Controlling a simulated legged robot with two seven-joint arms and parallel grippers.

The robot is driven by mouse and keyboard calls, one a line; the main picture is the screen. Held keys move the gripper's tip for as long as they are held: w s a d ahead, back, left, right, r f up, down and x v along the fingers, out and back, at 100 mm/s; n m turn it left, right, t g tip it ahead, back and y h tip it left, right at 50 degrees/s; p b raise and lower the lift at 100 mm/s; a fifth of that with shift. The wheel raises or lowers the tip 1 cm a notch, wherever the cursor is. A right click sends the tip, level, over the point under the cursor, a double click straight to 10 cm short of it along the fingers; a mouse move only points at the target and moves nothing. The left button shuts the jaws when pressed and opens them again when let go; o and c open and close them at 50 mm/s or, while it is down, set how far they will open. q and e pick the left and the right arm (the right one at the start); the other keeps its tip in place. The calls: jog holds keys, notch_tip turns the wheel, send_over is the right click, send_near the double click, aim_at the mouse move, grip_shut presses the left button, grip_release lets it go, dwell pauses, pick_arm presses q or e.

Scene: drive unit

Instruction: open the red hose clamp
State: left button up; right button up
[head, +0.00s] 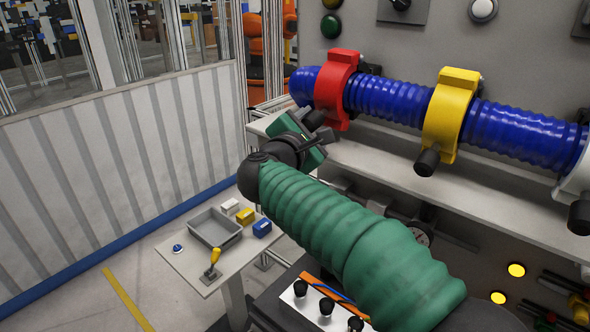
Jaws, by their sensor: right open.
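The red hose clamp (337,88) is around the left end of the ribbed blue hose (385,97) and looks closed. A black knob (313,119) is at its lower left. My right gripper (316,136), at the end of my green-sleeved arm, is just below that knob. The gripper is open, but its fingers are seen from behind and partly hidden by the wrist. I cannot tell whether they touch the knob. My left gripper is out of view.
A yellow clamp (450,115) and a white clamp (577,180) sit farther right on the hose. A grey ledge (450,185) runs below it. At lower left, a small table (176,263) holds a grey tray (214,228), small boxes and a yellow-handled tool (213,262).

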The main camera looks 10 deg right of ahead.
jog(key=f+b+v, duration=0.2)
jog(key=b+v, duration=0.5)
jog(key=v, duration=0.5)
jog(key=shift+s+a+t+b, duration=0.25)
jog(key=shift+s+t+b, duration=0.05)
jog(key=shift+t, duration=0.1)
jog(key=shift+d, duration=0.15)
